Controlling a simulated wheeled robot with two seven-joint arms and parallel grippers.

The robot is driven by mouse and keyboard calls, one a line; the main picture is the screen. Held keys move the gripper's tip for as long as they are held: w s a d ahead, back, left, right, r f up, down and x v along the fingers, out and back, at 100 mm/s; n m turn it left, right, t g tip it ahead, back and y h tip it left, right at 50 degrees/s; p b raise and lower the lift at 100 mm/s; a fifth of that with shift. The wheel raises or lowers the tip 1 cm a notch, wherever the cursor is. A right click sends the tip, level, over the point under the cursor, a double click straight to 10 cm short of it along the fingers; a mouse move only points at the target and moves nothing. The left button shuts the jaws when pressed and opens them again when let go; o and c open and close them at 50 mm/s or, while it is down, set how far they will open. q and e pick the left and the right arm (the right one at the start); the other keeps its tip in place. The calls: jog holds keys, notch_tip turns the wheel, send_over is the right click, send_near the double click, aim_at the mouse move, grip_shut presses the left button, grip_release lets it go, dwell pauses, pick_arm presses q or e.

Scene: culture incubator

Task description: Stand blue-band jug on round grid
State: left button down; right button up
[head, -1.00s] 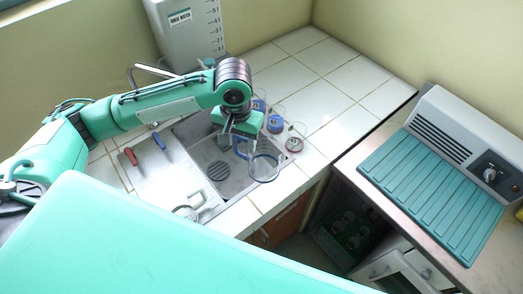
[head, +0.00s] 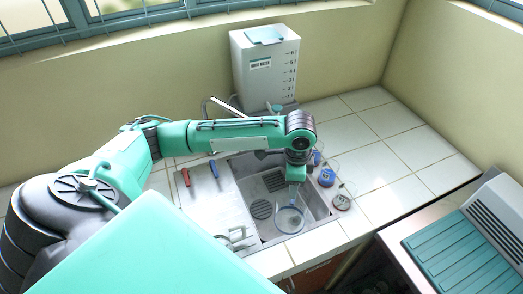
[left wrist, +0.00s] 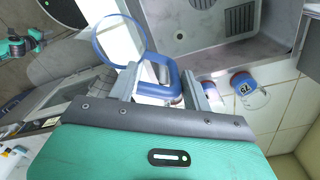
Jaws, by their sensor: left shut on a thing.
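My left gripper (head: 297,184) is shut on the blue handle of a clear jug with a blue band (head: 290,219). The jug hangs over the front right part of the sink basin; its height above the floor is hard to tell. In the left wrist view the gripper (left wrist: 163,92) grips the handle, and the jug's blue-banded rim (left wrist: 119,41) shows beyond it. The round grid (head: 261,209) is dark and lies on the basin floor, left of the jug.
The sink (head: 236,187) also holds a square grid (head: 275,181) at its back. A faucet (head: 222,108) and white water tank (head: 266,75) are behind. Red (head: 186,177) and blue (head: 213,169) tools lie left.

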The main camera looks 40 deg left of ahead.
pick_arm(q)
jog(key=w+a+f+m+p, duration=0.2)
jog(key=a+f+m, duration=0.1)
jog(key=m, duration=0.7)
jog(key=w+a+f+m+p, duration=0.2)
jog(key=w+a+m+p, duration=0.1)
jog(key=m, duration=0.7)
notch_tip(320, 180, down, 20)
jog(key=b, duration=1.9)
jog(key=shift+d, duration=0.25)
jog(key=shift+s, duration=0.15)
jog(key=shift+f, duration=0.1)
jog(key=c, duration=0.6)
grip_release()
jog(key=shift+c, duration=0.2)
